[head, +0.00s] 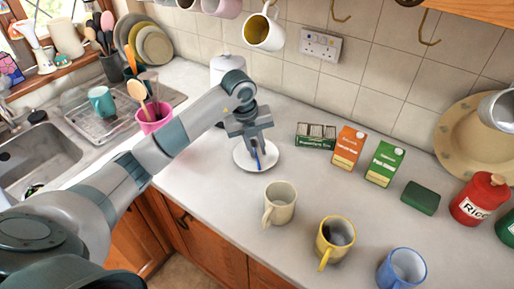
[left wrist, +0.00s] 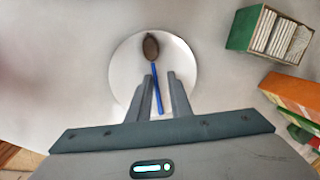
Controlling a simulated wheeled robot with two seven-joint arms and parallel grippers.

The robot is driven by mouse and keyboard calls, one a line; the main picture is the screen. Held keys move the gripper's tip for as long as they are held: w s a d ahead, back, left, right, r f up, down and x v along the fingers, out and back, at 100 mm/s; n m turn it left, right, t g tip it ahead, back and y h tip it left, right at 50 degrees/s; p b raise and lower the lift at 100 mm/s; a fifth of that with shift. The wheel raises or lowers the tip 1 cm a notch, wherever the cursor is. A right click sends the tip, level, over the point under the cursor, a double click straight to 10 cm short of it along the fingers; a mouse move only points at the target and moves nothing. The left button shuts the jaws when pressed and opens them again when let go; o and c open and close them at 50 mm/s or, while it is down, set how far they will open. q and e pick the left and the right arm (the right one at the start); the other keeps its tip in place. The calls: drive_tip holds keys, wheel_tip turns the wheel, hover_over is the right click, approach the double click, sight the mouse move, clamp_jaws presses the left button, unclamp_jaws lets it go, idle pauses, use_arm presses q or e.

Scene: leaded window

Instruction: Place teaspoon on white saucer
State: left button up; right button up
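The white saucer (head: 242,160) lies on the worktop, and it also shows in the left wrist view (left wrist: 125,75). The teaspoon has a blue handle (left wrist: 157,97) and a dark bowl (left wrist: 151,46). It lies within the saucer's outline and appears to rest on it. In the head view its blue handle (head: 258,164) shows below my left gripper (head: 255,148). In the left wrist view my left gripper (left wrist: 161,77) has its fingers apart, one on each side of the handle, with a gap visible. My right gripper is not in view.
A white canister (head: 226,66) stands behind my left gripper. A tea box (head: 315,136), an orange carton (head: 347,148) and a green carton (head: 384,163) stand right of the saucer. A cream mug (head: 281,204) and yellow mug (head: 335,240) stand in front. Mugs hang above.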

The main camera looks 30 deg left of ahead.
use_arm(q)
drive_tip(key=shift+s+r+p, duration=0.1)
drive_tip(key=shift+s+p, duration=0.1)
drive_tip(key=shift+p, duration=0.15)
drive_tip(key=shift+w+a+r, duration=0.1)
drive_tip(key=shift+a+r, duration=0.05)
drive_tip(key=shift+r, duration=0.15)
drive_tip(key=b+v, duration=0.3)
drive_tip(key=v, duration=0.9)
drive_tip(key=shift+w, duration=0.1)
drive_tip(key=shift+r, duration=0.1)
